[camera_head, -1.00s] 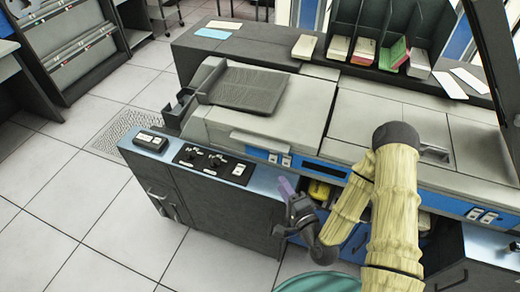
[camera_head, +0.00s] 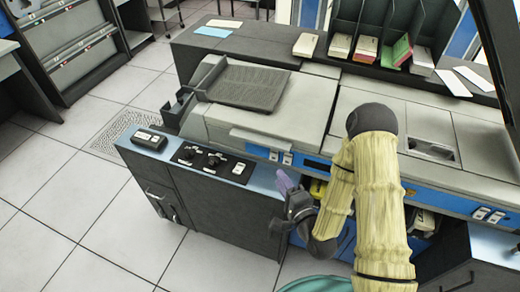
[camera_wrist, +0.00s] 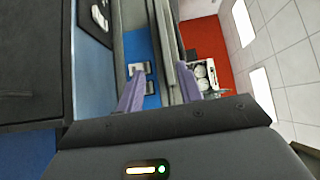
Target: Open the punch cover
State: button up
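The punch machine has a light grey cover (camera_head: 268,112) on its left part, with a lip (camera_head: 262,141) along the front. The cover looks down. My gripper (camera_head: 284,181) is in front of the machine, below the blue strip, with its purple fingers pointing up. In the wrist view my gripper (camera_wrist: 160,85) shows its two fingers spread apart. A grey edge of the machine lies between them in the picture, but I cannot tell whether they touch it.
A control ledge (camera_head: 205,162) with knobs juts out at the left front. My arm stands before the machine's right half. Upright card slots (camera_head: 385,45) and a dark textured tray (camera_head: 248,86) sit on and behind the machine. Tiled floor is free at left.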

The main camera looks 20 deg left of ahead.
aim_at(260, 145)
jog(key=x, duration=1)
jog(key=r+x, duration=0.1)
jog(key=x, duration=0.4)
jog(key=shift+w+a, duration=0.15)
jog(key=shift+w, duration=0.05)
grip_shut()
